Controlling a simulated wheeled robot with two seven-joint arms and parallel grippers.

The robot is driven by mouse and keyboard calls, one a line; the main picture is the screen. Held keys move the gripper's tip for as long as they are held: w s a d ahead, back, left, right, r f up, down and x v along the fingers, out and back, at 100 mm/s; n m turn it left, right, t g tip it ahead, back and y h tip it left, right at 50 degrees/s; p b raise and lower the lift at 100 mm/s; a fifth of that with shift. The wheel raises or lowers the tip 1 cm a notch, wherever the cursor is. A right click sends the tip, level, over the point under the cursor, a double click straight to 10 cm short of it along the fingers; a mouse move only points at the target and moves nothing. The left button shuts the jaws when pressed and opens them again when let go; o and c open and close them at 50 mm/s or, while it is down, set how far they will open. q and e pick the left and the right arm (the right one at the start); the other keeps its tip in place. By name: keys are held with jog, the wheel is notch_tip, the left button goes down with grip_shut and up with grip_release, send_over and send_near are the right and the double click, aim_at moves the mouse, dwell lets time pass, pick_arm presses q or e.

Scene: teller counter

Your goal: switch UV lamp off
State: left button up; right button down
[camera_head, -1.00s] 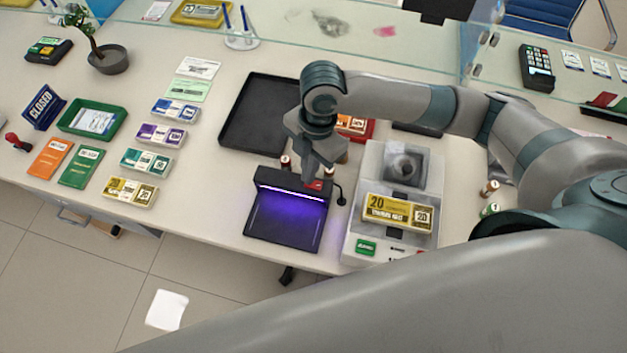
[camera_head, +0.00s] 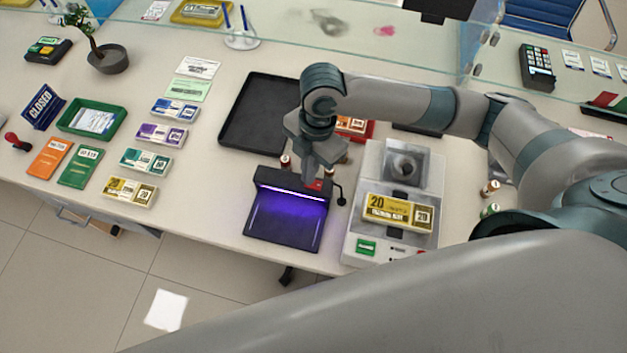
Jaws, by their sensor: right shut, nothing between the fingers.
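The UV lamp (camera_head: 285,222) is a black unit near the front edge of the counter, with a hood over a flat base. A bright purple-white strip glows under its hood and tints the base violet. A small red switch (camera_head: 318,185) shows at the right end of the hood top. My right gripper (camera_head: 311,181) is shut and empty, pointing down with its tips at the hood top, right beside the red switch. I cannot tell whether the tips touch it. My left gripper is not in view.
A counting machine (camera_head: 363,214) with a yellow note bundle (camera_head: 398,211) stands close to the right of the lamp. A black tray (camera_head: 255,110) lies behind it. Several note bundles and a green tray (camera_head: 67,117) are at the left. A glass screen (camera_head: 400,48) crosses the back.

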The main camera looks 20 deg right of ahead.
jog(key=shift+f, duration=0.4)
jog(key=shift+s, duration=0.1)
notch_tip(320, 180, up, 7)
jog(key=p, duration=0.7)
jog(key=shift+p, duration=0.35)
dwell(1.0)
